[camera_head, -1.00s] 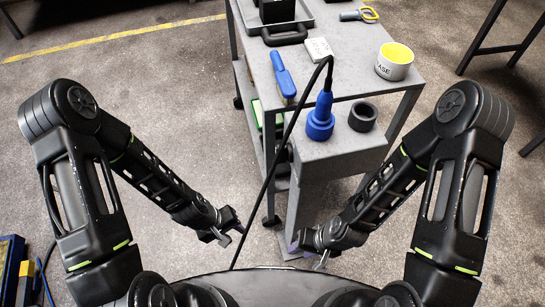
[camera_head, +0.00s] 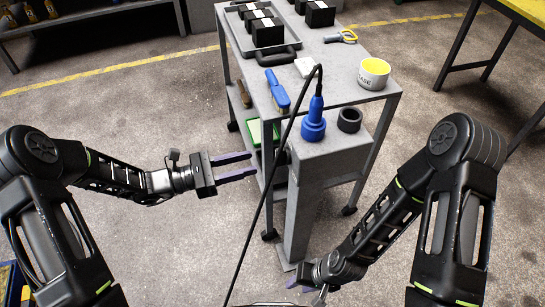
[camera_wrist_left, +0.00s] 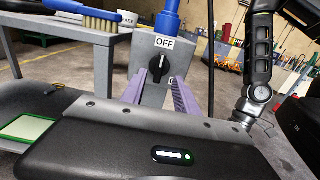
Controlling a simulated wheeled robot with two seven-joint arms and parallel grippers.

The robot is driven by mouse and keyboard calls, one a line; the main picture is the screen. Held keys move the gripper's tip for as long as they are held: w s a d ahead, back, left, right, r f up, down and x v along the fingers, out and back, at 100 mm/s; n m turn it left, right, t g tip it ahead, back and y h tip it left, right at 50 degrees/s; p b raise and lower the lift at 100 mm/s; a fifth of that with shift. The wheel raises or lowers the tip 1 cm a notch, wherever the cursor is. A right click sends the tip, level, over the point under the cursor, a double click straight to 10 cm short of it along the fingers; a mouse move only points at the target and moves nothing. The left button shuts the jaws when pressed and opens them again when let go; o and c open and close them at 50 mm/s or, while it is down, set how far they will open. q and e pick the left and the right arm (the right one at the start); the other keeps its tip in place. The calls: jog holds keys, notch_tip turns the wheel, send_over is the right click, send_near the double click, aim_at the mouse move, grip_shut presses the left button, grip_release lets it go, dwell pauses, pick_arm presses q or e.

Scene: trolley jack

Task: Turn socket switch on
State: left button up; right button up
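The socket switch is a black rotary knob (camera_wrist_left: 155,68) on a grey post (camera_wrist_left: 153,94), seen in the left wrist view. Its pale mark points up toward the white "OFF" label (camera_wrist_left: 164,43). A second label below right is partly hidden by a finger. The blue plug (camera_head: 313,124) stands upright on the post's top, with a black cable rising from it. My left gripper (camera_head: 253,167) is open and empty left of the post, its purple fingers pointing at the post and apart from it. My right gripper (camera_head: 304,284) is low near the post's foot; its opening is unclear.
The black cable (camera_head: 264,199) hangs down in front, near my left fingers.

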aim_at(276, 156)
pick_arm(q)
jog(key=shift+d, duration=0.15)
jog(key=x, duration=0.7)
jog(key=shift+w+d+f, duration=0.1)
jog(key=shift+d, duration=0.15)
grip_shut()
dwell(0.3)
